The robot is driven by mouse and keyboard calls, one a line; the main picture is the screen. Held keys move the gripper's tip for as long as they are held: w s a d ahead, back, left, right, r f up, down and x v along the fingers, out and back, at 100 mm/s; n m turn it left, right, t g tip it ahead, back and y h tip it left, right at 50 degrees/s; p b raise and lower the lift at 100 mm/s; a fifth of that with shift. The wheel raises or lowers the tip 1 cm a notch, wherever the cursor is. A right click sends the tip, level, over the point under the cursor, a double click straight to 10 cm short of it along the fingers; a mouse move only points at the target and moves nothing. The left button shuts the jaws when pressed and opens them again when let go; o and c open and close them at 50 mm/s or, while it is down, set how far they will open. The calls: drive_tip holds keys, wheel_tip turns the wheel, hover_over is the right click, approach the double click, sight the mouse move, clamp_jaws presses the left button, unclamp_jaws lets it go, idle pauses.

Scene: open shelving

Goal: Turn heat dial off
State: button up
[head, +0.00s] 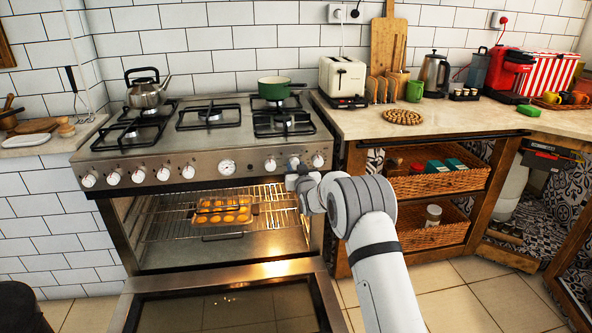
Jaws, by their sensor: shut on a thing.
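A row of several white dials runs along the steel front panel (205,176) of the stove, with a larger round white dial or gauge (227,167) near the middle. My gripper (294,168) is at the second dial from the right and shut on it; my wrist partly hides this dial. One dial (270,165) shows just left of my gripper and another (318,160) just right. The dial markings are too small to read.
The oven door (225,300) hangs open below the panel. A tray of round baked items (224,211) sits on the lit oven rack. A green pan (274,88) and a kettle (147,92) stand on the stovetop. Wicker baskets (440,180) fill the shelves at right.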

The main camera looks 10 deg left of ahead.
drive_tip(key=n+b, duration=0.2)
drive_tip(key=b, duration=0.1)
drive_tip(key=shift+f+n, duration=0.2)
drive_tip(key=shift+n, duration=0.1)
drive_tip(key=n+b, duration=0.4)
drive_tip(key=shift+n, duration=0.3)
drive_tip(key=n+b, duration=0.2)
drive_tip(key=n, duration=0.1)
drive_tip(key=shift+a+r+h+b, duration=0.1)
drive_tip(key=shift+r+h+b, duration=0.05)
drive_tip(key=shift+h+b, duration=0.25)
drive_tip(key=n+b, duration=0.1)
drive_tip(key=n, duration=0.2)
drive_tip(key=shift+r+n+g, duration=0.1)
drive_tip(key=shift+n+g, duration=0.2)
drive_tip(key=shift+n, duration=0.1)
drive_tip(key=n, duration=0.3)
drive_tip(key=shift+r+h, duration=0.1)
drive_tip(key=shift+h, duration=0.2)
drive_tip(key=n+p, duration=0.1)
drive_tip(key=n, duration=0.2)
drive_tip(key=shift+a+n+p, duration=0.1)
drive_tip(key=shift+n+p, duration=0.3)
drive_tip(key=n+p, duration=0.2)
drive_tip(key=n, duration=0.2)
drive_tip(key=shift+h+p, duration=0.3)
drive_tip(key=shift+n+t+p, duration=0.4)
drive_tip(key=shift+n+p, duration=0.35)
drive_tip(key=shift+n, duration=0.85)
